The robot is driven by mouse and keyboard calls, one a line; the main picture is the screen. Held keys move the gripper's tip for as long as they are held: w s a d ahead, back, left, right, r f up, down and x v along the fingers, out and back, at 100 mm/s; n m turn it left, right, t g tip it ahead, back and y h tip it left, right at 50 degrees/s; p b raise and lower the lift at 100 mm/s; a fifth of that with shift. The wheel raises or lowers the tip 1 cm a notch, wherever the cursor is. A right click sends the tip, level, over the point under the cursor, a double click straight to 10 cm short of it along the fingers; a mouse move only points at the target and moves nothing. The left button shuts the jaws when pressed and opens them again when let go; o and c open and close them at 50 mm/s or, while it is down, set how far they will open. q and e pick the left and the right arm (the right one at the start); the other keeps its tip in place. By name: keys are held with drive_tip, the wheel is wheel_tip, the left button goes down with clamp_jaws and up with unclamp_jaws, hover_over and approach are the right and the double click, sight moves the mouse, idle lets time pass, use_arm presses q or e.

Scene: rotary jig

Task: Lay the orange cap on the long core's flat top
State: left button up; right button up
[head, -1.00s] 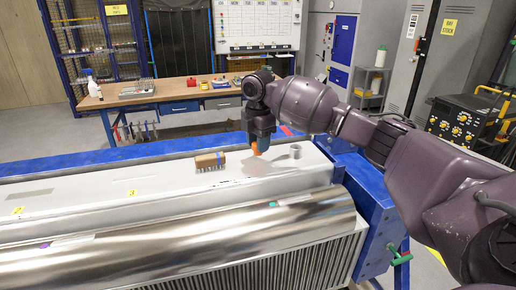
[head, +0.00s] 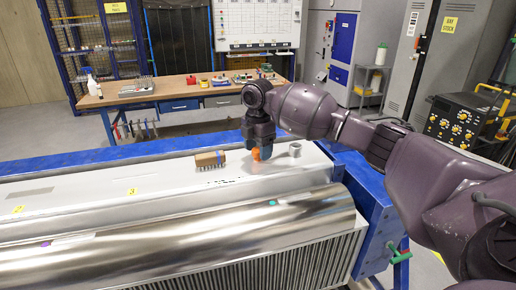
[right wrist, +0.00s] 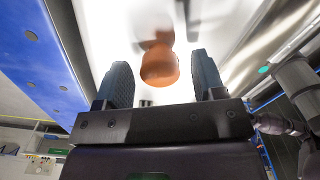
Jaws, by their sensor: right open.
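The orange cap (head: 256,154) is at the fingertips of my right gripper (head: 261,148), over the long white flat top (head: 120,182) behind the shiny roller. In the right wrist view the cap (right wrist: 158,66) is between the two fingers of my right gripper (right wrist: 161,75), with a gap on each side. The jaws are open. I cannot tell whether the cap rests fully on the white surface. I cannot tell for sure which part is the long core. My left gripper is not in view.
A brown block (head: 210,160) stands left of the cap and a small grey cylinder (head: 295,149) stands to its right on the white top. The shiny roller (head: 180,226) is in front. A blue frame (head: 372,205) borders the right end. A wooden workbench (head: 170,92) is behind.

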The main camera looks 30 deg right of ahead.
sight(258, 149)
wheel_tip(258, 149, up, 12)
drive_tip(key=b, duration=0.1)
drive_tip(key=shift+r, duration=0.2)
idle(0.8)
